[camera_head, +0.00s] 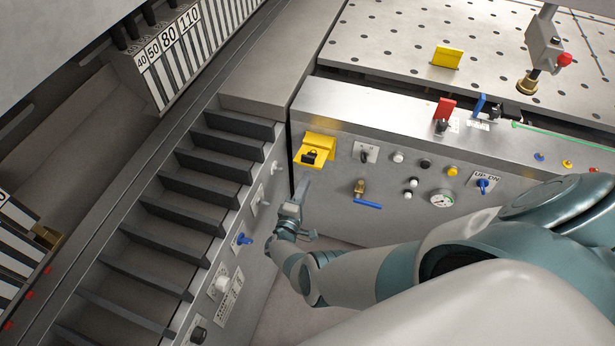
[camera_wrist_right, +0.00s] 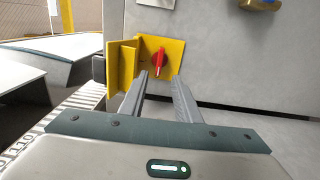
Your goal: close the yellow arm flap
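The yellow arm flap (camera_head: 319,142) is on the upper left of the grey front panel in the head view, with a black block at its front. In the right wrist view the yellow flap (camera_wrist_right: 123,66) stands out from a yellow back plate that carries a red knob (camera_wrist_right: 159,60); a black block (camera_wrist_right: 98,69) is at its left. My right gripper (camera_head: 299,193) is below the flap in the head view. In the wrist view its two fingers (camera_wrist_right: 157,88) are apart with nothing between them, pointing toward the flap and knob. Contact cannot be told. My left gripper is not in view.
The front panel carries a brass valve with a blue handle (camera_head: 368,204), several buttons and a gauge (camera_head: 441,199). A side panel at left has a blue knob (camera_head: 242,239) close to my right gripper. Dark steps (camera_head: 200,165) lie further left. A perforated table (camera_head: 400,40) is behind.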

